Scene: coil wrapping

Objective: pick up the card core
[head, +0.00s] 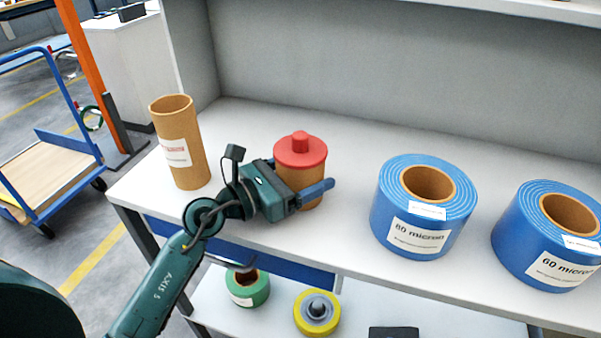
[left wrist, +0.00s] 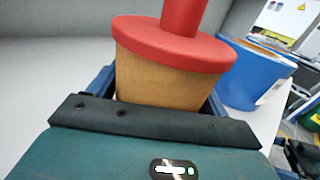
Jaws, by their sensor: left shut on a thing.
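A short brown card core (head: 312,198) with a red flanged plug (head: 300,150) in its top stands upright at the middle of the bench. My left gripper (head: 300,176) is shut on the core, with one blue finger on each side below the red flange. In the left wrist view the core (left wrist: 160,78) fills the space between the fingers, under the red plug (left wrist: 175,45). The core's base is partly hidden by the gripper, so I cannot tell if it touches the bench.
A tall labelled cardboard tube (head: 180,145) stands left of my gripper. Two blue film rolls, marked 80 micron (head: 415,238) and 60 micron (head: 548,262), stand to the right. The shelf below holds a green roll (head: 248,290) and a yellow roll (head: 316,312). The bench behind is clear.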

